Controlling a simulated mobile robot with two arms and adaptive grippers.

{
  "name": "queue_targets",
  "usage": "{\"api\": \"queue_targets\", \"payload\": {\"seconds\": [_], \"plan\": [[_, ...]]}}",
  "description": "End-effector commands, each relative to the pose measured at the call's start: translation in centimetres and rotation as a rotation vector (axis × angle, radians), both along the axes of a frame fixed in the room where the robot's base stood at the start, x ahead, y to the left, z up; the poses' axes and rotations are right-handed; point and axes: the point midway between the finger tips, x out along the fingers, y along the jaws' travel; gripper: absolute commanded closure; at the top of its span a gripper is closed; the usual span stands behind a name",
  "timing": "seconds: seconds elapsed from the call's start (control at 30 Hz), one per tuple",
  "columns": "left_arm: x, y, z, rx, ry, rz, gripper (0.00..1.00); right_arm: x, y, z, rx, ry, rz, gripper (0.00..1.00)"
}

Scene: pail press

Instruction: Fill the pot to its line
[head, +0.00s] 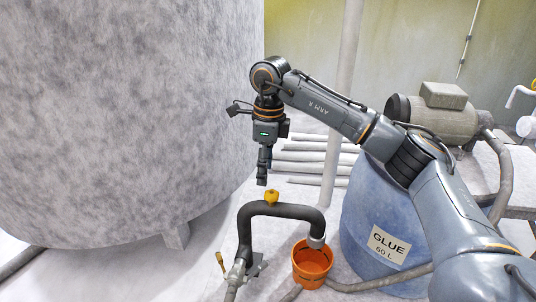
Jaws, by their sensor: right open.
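An orange pot (312,265) stands on the floor under the down-turned end of a dark bent pipe (283,211). A yellow knob (271,198) sits on top of the pipe. My right gripper (262,180) points down just above the knob and a little to its left, with a small gap between them. It is open and holds nothing. My left gripper does not show.
A blue drum (365,225) labelled GLUE 60 L stands right of the pot. A huge pale tank (130,110) fills the left. A brass-coloured lever (220,262) is at the pipe's foot. Pale pipes (308,155) lie behind; a motor (440,115) stands back right. Hoses cross the floor.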

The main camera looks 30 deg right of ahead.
Motion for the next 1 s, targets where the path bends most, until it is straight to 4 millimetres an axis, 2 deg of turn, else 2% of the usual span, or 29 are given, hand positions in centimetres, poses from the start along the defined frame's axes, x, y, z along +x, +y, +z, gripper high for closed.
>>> {"api": "queue_targets", "payload": {"seconds": [0.03, 0.1, 0.23, 0.8, 0.83, 0.97, 1.0], "plan": [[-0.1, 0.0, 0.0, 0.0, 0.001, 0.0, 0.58, 0.0, -1.0, 0.6, -0.032, 0.002, -0.011, 0.45], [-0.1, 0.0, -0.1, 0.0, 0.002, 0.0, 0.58, -0.2, -1.7, 0.8, -0.057, 0.009, -0.019, 0.45], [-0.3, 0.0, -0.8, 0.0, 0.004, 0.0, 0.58, -0.3, -2.1, 0.0, -0.068, 0.013, -0.022, 0.45], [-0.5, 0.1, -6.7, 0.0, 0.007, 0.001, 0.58, -0.3, -2.0, -8.5, -0.065, 0.012, -0.021, 0.45], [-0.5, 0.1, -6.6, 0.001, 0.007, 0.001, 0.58, -0.3, -1.9, -8.3, -0.064, 0.01, -0.021, 0.47], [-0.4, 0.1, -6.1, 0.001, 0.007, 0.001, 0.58, -0.3, -1.9, -7.8, -0.064, 0.01, -0.021, 0.74], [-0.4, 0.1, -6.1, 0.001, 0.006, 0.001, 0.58, -0.3, -1.9, -7.8, -0.064, 0.01, -0.021, 0.76]]}}
